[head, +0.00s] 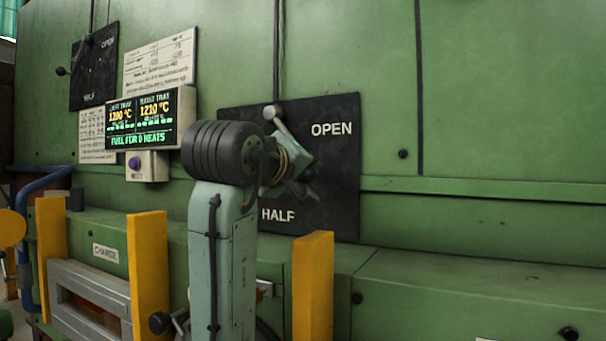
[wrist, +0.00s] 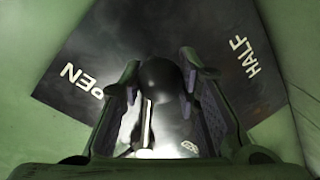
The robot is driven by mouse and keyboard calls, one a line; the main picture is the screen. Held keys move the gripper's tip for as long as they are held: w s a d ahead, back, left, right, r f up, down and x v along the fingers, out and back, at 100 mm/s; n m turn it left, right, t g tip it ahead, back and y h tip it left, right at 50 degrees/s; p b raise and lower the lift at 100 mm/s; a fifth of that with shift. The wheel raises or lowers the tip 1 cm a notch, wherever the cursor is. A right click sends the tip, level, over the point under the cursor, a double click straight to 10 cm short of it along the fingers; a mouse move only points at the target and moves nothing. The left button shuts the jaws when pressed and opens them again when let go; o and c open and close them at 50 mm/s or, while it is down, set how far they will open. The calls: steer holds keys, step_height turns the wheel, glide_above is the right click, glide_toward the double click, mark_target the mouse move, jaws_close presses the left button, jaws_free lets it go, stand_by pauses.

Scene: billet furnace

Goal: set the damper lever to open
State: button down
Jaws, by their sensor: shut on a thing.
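The damper lever (head: 281,124) is a pale grey bar on a dark plate (head: 340,185) marked OPEN at upper right and HALF at the bottom. It slants down and right from its round upper end, and its lower part is hidden behind my gripper (head: 300,172). In the wrist view, the lever's round black knob (wrist: 162,78) sits between the two fingers of my gripper (wrist: 160,95), which is shut on it. The word OPEN is partly covered at left and HALF shows at right, with the knob between them. The lever's exact angle is hard to tell.
A second dark plate (head: 100,75) with its own black-knobbed lever is at upper left. Beside it are a lit temperature display (head: 150,118) and a purple button (head: 134,163). Yellow posts (head: 313,285) and a green ledge (head: 470,290) stand below. The wall right of OPEN is mostly clear.

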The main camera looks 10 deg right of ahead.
steer(key=shift+r, duration=0.25)
steer(key=c, duration=1.3)
jaws_free()
steer(key=shift+s+d, duration=0.1)
steer(key=shift+o, duration=0.6)
steer(key=shift+f, duration=0.1)
steer(key=v, duration=1.2)
